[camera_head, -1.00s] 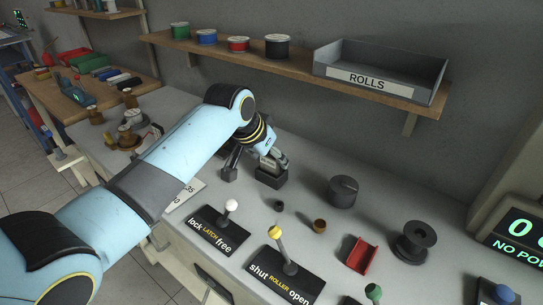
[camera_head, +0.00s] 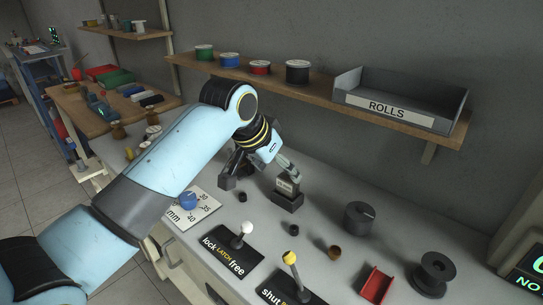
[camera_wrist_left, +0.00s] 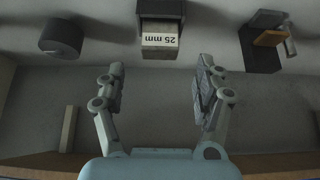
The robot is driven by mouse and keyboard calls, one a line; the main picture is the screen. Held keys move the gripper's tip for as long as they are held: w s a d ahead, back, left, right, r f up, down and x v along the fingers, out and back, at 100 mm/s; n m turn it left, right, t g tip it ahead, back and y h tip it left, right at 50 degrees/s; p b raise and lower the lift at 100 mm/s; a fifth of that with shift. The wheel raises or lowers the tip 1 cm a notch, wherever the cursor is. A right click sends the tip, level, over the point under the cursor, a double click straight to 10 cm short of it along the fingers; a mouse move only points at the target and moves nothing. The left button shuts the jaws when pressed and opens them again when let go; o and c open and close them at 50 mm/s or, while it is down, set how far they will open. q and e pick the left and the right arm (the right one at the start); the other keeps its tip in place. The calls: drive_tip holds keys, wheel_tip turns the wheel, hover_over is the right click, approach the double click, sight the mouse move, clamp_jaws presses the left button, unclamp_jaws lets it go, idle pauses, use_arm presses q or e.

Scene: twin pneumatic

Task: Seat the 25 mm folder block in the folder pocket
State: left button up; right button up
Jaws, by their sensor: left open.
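The 25 mm block (camera_wrist_left: 160,42), a grey block with a white "25 mm" label, stands upright in a dark holder (camera_wrist_left: 160,10) in the left wrist view. In the head view the same block (camera_head: 285,187) shows in its dark base (camera_head: 287,203). I cannot tell whether this base is the folder pocket. My left gripper (camera_head: 262,165) is open just behind and above the block; in the wrist view its spread fingers (camera_wrist_left: 160,72) are empty and lie to either side of the block's line, apart from it. How deep the block sits is unclear. My right gripper is not in view.
A second dark holder (camera_wrist_left: 260,58) stands beside the block, with an orange-brown piece. A dark knob (camera_head: 359,217) is to the right. A shelf (camera_head: 320,101) with spools and a rolls tray (camera_head: 462,112) is behind.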

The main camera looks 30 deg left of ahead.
use_arm(q)
drive_tip(key=v, duration=0.5)
idle(0.3)
drive_tip(key=s+f+g+y, duration=0.1)
drive_tip(key=s+f+g, duration=0.15)
drive_tip(key=s, duration=1.05)
drive_tip(key=s+f+g+y, duration=0.1)
drive_tip(key=s+f, duration=0.2)
drive_tip(key=s, duration=1)
drive_tip(key=s+a+f+n+g+b, duration=0.2)
drive_tip(key=f+b, duration=0.6)
drive_tip(key=f, duration=2.9)
drive_tip(key=s+f+b, duration=0.5)
drive_tip(key=s+f, duration=1.3)
drive_tip(key=shift+s+a+m, duration=0.25)
drive_tip(key=shift+a+m, duration=0.1)
drive_tip(key=shift+m, duration=0.05)
